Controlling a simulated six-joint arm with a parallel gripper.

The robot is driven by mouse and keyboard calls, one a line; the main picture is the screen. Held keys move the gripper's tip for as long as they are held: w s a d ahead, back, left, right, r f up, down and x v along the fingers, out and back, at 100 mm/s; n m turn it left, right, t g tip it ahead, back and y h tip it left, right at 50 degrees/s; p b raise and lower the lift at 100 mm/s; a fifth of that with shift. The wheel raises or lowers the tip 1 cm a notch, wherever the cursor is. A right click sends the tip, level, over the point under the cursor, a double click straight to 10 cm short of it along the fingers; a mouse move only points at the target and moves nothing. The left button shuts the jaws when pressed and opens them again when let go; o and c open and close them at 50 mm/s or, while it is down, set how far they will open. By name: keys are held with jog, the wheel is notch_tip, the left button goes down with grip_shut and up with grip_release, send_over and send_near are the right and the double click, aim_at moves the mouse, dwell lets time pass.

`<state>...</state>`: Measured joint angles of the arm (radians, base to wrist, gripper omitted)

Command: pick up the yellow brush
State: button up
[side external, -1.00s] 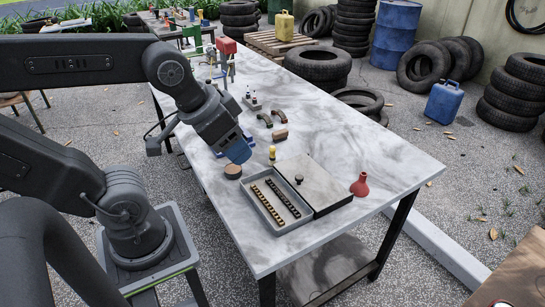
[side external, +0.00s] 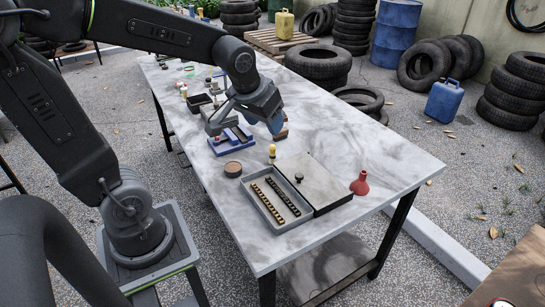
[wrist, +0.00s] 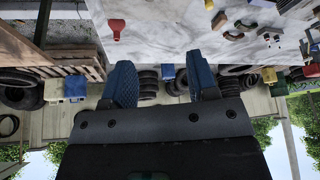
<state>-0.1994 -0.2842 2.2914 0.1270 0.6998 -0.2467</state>
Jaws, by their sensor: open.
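A small upright thing with a yellow top (side external: 272,152) stands on the marble table, between a round brown disc and the flat tray. It looks most like the yellow brush, but it is too small to be sure. A small yellow thing also shows at the top edge of the wrist view (wrist: 209,4). My gripper (side external: 270,116) is above the table, behind and above that yellow thing in the side view. In the wrist view my gripper (wrist: 163,80) has its two blue fingers wide apart, with nothing between them. It tilts toward the background tyres.
An open grey tray (side external: 250,204) with two strips lies at the near end beside a lid. A red funnel (side external: 360,184) stands right of it. A brown disc (side external: 233,169) and a blue rack (side external: 232,147) are nearby.

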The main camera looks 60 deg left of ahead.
jog(key=w+a+f+n, duration=0.2)
jog(key=w+a+f, duration=0.3)
jog(key=a, duration=0.1)
jog(key=n+g+y, duration=0.1)
jog(key=n+g, duration=0.1)
jog(key=n, duration=0.1)
send_near(272, 145)
jog(key=x, duration=0.6)
jog(key=shift+s+d+f, duration=0.2)
jog(key=shift+d+f, duration=0.05)
jog(key=shift+f, duration=0.3)
jog(key=shift+w+a+x, duration=0.15)
jog(key=shift+x, duration=1.35)
jog(key=shift+w+a+x, duration=0.1)
jog(key=shift+w+x, duration=0.05)
jog(key=shift+x, duration=1.3)
jog(key=shift+r, duration=0.15)
grip_shut()
jog(key=shift+r, duration=0.1)
